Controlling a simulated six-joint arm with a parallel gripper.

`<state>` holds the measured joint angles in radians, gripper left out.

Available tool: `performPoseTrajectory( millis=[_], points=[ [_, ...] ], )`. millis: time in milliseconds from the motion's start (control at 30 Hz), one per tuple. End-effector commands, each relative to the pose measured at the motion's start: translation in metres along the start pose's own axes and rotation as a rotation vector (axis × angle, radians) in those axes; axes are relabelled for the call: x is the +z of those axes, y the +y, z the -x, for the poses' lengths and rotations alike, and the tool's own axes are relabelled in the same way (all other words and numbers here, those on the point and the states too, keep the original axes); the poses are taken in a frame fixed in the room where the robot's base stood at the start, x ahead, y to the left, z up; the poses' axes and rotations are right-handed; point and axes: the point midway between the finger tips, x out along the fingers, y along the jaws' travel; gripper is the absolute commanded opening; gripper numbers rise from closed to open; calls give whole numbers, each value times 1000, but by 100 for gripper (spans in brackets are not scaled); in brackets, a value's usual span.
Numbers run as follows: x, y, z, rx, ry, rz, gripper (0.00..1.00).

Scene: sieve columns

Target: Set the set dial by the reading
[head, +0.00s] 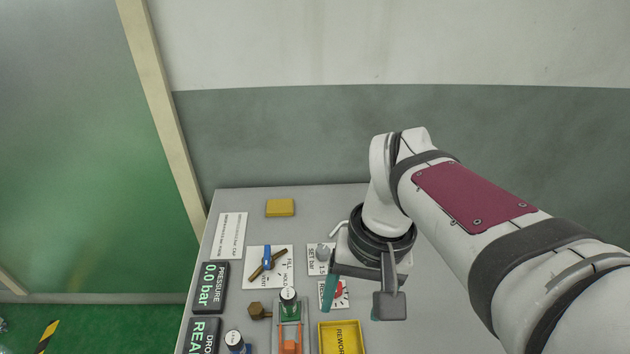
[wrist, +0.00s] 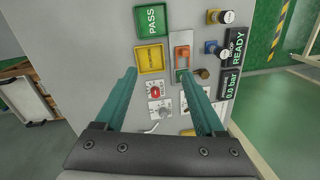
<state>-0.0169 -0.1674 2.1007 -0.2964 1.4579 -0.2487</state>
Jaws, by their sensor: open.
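The set dial is a grey knob (head: 322,253) on a white plate marked SET bar; in the wrist view it is a grey knob (wrist: 165,112) between my fingers. Its pointer setting is too small to read. The black pressure display (head: 209,287) reads 0.0 bar, also in the wrist view (wrist: 232,84). My gripper (head: 357,292) is open and empty, above the panel's right side. In the wrist view its two teal fingers (wrist: 157,72) stand wide apart, the red knob (wrist: 155,92) between them. My gripper partly covers the red knob's plate in the head view.
A blue-and-brown valve handle (head: 267,262) sits left of the dial. A yellow block (head: 280,208) lies behind. A READY display (wrist: 237,48) adjoins the pressure display.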

Motion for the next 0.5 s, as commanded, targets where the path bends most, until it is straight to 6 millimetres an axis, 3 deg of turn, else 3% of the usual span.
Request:
performPoseTrajectory(
  millis=[33, 100, 233, 333, 500],
  points=[
    [-44, -10, 4, 16, -4, 90, 71],
    [-109, -24, 2, 39, -3, 242, 71],
    [-208, -45, -29, 81, -1, 494, 71],
    [-251, -55, -57, 105, -1, 629, 71],
    [-276, -59, -81, 121, -1, 720, 71]
  ],
)
